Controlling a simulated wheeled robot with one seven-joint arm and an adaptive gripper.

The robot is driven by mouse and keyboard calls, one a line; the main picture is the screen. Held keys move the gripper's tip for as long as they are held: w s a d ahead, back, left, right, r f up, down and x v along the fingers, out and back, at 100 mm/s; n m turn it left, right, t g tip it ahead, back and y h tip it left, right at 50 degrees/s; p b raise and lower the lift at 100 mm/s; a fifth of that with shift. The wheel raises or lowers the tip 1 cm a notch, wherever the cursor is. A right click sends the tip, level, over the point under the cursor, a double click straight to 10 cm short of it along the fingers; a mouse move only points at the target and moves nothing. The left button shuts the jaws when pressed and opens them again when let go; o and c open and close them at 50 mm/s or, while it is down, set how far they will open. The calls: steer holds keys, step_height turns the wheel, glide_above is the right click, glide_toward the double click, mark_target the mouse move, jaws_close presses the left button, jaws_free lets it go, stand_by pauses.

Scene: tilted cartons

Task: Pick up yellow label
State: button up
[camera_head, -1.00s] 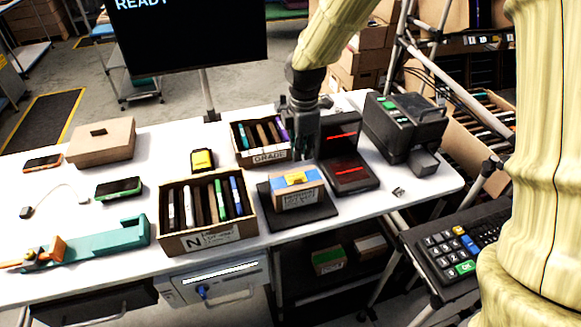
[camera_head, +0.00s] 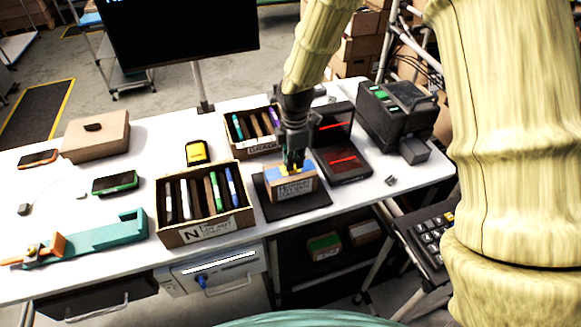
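A small carton (camera_head: 292,188) with blue top areas and a printed front stands on a black flat pad (camera_head: 262,205). A yellow label (camera_head: 284,172) lies on its top, partly hidden by my gripper. My gripper (camera_head: 292,168) points down at the carton's top, with its fingertips at the label. I cannot tell whether the fingers touch the label or how far apart they are.
An open carton (camera_head: 207,231) of markers stands left of the pad, with another (camera_head: 266,149) behind. A yellow-faced black device (camera_head: 197,152) lies behind the front carton. A black device with red lines (camera_head: 343,162) and a printer (camera_head: 396,115) stand right.

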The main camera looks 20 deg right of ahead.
steer(key=shift+f+p, duration=0.5)
steer(key=shift+f, duration=1.05)
jaws_close()
